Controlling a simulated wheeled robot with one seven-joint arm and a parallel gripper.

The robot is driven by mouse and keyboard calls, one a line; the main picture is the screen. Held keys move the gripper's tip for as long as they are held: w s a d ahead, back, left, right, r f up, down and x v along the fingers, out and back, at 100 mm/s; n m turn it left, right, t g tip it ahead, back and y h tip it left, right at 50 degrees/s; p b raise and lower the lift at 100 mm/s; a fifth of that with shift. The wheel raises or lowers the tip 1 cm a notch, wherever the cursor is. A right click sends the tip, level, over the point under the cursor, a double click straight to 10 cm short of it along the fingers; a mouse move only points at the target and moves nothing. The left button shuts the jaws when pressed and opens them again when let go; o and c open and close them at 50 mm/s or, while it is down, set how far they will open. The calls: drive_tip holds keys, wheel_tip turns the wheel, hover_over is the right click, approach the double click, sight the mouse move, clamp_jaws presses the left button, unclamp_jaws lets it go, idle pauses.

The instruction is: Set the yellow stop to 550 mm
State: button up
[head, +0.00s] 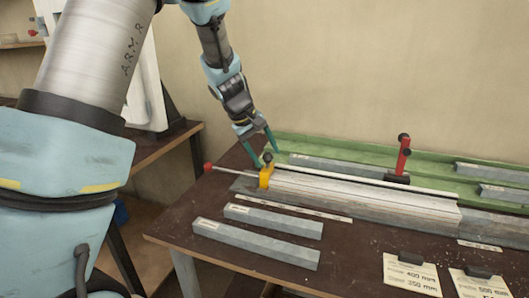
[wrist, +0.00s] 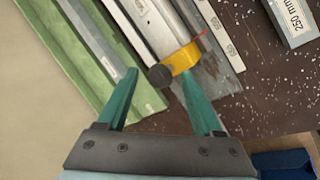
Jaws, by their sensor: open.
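The yellow stop (head: 266,177) sits at the left end of the long metal rail (head: 350,193), with a dark knob on top. In the wrist view the yellow stop (wrist: 182,60) and its black knob (wrist: 160,76) lie between and just beyond the fingertips of my gripper (wrist: 160,82). The two green fingers are apart and I see nothing held between them. In the head view my gripper (head: 262,150) is over the stop's end of the rail, its fingers close to the knob. I cannot tell whether a finger touches it. A scale strip (wrist: 212,35) runs beside the rail; its figures are too small to read.
A red clamp post (head: 403,155) stands on the rail's far side. Grey bars lie in front (head: 257,243) and in the green tray (head: 290,145) behind. A red-tipped rod end (head: 208,167) juts left.

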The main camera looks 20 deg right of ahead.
clamp_jaws()
idle(0.4)
idle(0.9)
